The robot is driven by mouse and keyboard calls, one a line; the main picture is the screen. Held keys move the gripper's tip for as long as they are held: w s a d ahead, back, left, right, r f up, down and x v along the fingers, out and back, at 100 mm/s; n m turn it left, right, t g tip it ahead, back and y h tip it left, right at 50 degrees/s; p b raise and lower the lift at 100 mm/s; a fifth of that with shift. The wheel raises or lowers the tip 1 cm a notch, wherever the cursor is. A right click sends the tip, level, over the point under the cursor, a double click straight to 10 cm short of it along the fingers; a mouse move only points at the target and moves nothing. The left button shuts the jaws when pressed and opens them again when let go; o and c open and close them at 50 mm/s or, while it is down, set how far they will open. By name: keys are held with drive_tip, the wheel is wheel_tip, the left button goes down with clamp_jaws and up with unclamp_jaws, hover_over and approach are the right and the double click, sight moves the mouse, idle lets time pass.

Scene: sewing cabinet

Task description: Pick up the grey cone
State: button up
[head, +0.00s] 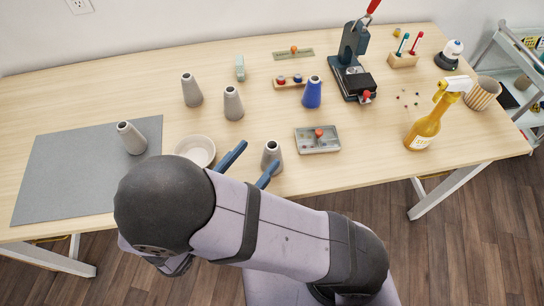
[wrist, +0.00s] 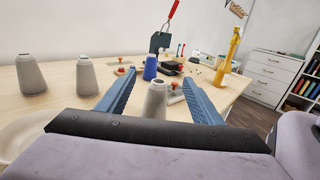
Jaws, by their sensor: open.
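Several grey cones stand on the table. The nearest grey cone (head: 271,158) is upright just beyond my gripper (head: 260,155), close to the right fingertip. In the wrist view this grey cone (wrist: 155,102) shows between the two blue fingers of my gripper (wrist: 160,75), its lower part hidden by the gripper body. My gripper is open and empty. Two more grey cones stand upright farther back, a left one (head: 191,92) and a right one (head: 233,104). Another grey cone (head: 132,139) stands on the grey mat (head: 75,175).
A pale dish (head: 196,151) lies left of my gripper. A metal tray (head: 318,140) with an orange-red knob lies right of the nearest cone. A blue cone (head: 312,93), a press (head: 352,68) and a yellow spray bottle (head: 425,127) stand farther off. The table's front edge is close.

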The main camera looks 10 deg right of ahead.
sight(267, 161)
wheel_tip(267, 161, down, 7)
drive_tip(key=shift+f, duration=0.15)
drive_tip(key=shift+x, duration=1.05)
drive_tip(key=shift+w+d+r+p, duration=0.25)
drive_tip(key=shift+w+d+p, duration=0.2)
drive_tip(key=shift+w+d, duration=0.25)
drive_tip(key=shift+w+d+r+p, duration=0.3)
drive_tip(key=shift+w+d+p, duration=0.15)
drive_tip(key=shift+w+d, duration=0.2)
drive_tip(key=shift+w+d+f, duration=0.1)
drive_tip(key=shift+w+d, duration=0.35)
drive_tip(key=shift+d, duration=0.1)
drive_tip(key=c, duration=1.2)
